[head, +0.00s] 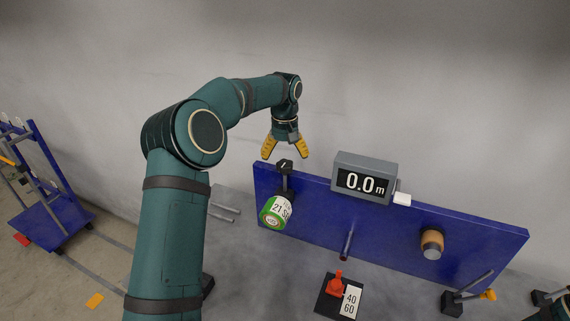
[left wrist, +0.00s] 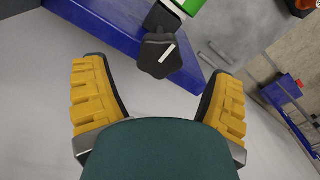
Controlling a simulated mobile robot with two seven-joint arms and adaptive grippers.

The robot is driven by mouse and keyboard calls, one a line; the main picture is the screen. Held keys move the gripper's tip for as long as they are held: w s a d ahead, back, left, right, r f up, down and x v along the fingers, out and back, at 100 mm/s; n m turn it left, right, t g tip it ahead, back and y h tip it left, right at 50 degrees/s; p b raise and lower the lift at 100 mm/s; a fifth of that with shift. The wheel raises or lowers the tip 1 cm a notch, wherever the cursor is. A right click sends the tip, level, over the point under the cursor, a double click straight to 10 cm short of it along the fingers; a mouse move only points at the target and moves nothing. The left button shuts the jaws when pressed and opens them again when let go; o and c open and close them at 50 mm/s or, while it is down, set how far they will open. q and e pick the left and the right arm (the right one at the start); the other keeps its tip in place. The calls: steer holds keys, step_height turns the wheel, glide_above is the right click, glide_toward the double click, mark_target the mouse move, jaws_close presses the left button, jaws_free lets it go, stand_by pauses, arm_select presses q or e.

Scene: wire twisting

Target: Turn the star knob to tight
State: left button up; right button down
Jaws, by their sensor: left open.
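The star knob (head: 284,166) is black with a white line on its top. It sits at the left end of the blue board (head: 395,239), above a green and white spool marked 21 (head: 276,211). My left gripper (head: 285,154), with yellow fingers, points down just above the knob and is open and empty. In the left wrist view the knob (left wrist: 160,56) lies between and beyond the two spread fingers, apart from both, with its white line slanting. My right gripper is not clearly in view.
A grey display reading 0.0 m (head: 363,179) stands on the board right of the knob. A copper-coloured spool (head: 432,241) is on the board's right. A red piece (head: 337,284) sits on a black plate in front. A blue cart (head: 48,212) stands far left.

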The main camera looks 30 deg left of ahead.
mark_target(285, 162)
arm_select(q)
steer(key=shift+f, duration=1.7)
steer(key=c, duration=1.2)
